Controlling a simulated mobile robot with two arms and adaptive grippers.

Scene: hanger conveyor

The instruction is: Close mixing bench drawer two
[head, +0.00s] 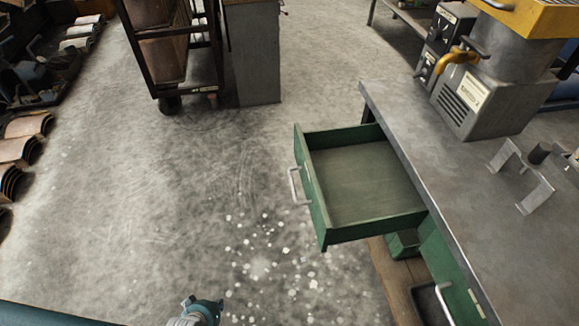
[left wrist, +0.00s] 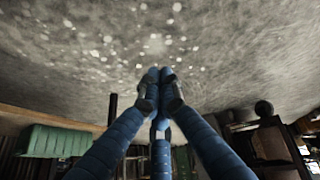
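A green drawer (head: 365,185) is pulled well out of the grey-topped mixing bench (head: 440,170) and is empty. Its silver bar handle (head: 294,186) is on the front panel, facing left. My left gripper (head: 205,308) shows at the bottom edge of the head view, below and left of the drawer, clear of it. In the left wrist view its blue fingers (left wrist: 159,76) meet at the tips with nothing between them. My right gripper is in neither view.
Another green drawer front (head: 446,268) with a handle sits lower right under the bench. A wheeled rack (head: 180,50) and grey cabinet (head: 256,55) stand at the back. Curved brown pieces (head: 18,150) lie far left. The speckled floor (head: 150,200) left of the drawer is clear.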

